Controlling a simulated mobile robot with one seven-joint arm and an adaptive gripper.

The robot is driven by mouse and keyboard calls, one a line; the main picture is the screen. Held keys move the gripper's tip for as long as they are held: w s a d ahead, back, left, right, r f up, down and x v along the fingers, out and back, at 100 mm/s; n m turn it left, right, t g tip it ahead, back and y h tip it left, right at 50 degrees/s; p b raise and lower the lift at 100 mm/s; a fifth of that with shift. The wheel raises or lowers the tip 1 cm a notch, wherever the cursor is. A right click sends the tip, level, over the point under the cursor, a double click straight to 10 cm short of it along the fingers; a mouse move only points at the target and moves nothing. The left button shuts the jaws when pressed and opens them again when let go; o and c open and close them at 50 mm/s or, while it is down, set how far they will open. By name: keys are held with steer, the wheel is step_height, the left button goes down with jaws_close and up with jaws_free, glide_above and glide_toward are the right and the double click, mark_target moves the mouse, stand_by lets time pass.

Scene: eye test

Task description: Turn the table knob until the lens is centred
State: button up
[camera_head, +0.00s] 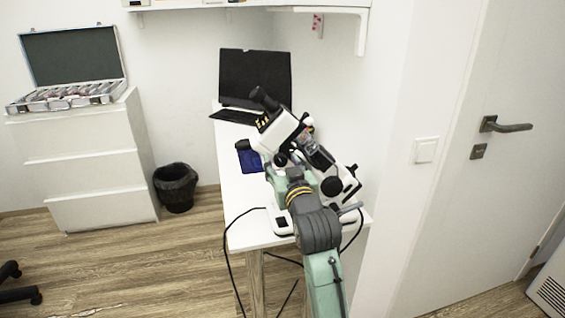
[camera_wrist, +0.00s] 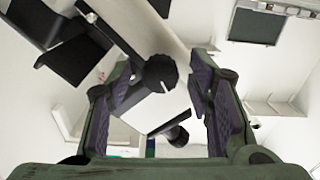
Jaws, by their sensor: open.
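A white and black eye instrument (camera_head: 277,132) with a black eyepiece end stands on the narrow white table (camera_head: 237,228). A round black knob (camera_head: 332,186) shows on its right side. In the wrist view, a black knob (camera_wrist: 160,73) with a small white mark appears between the fingers of my open gripper (camera_wrist: 164,85); I see no contact. A second black knob (camera_wrist: 177,136) is lower in that view. I cannot tell which is the table knob. The lens and its centring cannot be made out. In the head view my arm covers part of the instrument.
An open laptop (camera_head: 255,80) stands at the table's far end, with a blue item (camera_head: 250,161) in front. Black cables (camera_head: 229,262) hang off the table. A wall and a door (camera_head: 500,80) are close on the right. The floor (camera_head: 150,265) at left is mostly clear.

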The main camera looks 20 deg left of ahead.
steer(key=shift+c, duration=0.2)
jaws_close()
steer(key=shift+f+n+b, duration=0.15)
steer(key=shift+n+b, duration=0.55)
steer(key=shift+b, duration=0.05)
steer(key=shift+n, duration=0.3)
steer(key=shift+r, duration=0.2)
steer(key=shift+o, duration=0.2)
jaws_free()
steer(key=shift+s, duration=0.1)
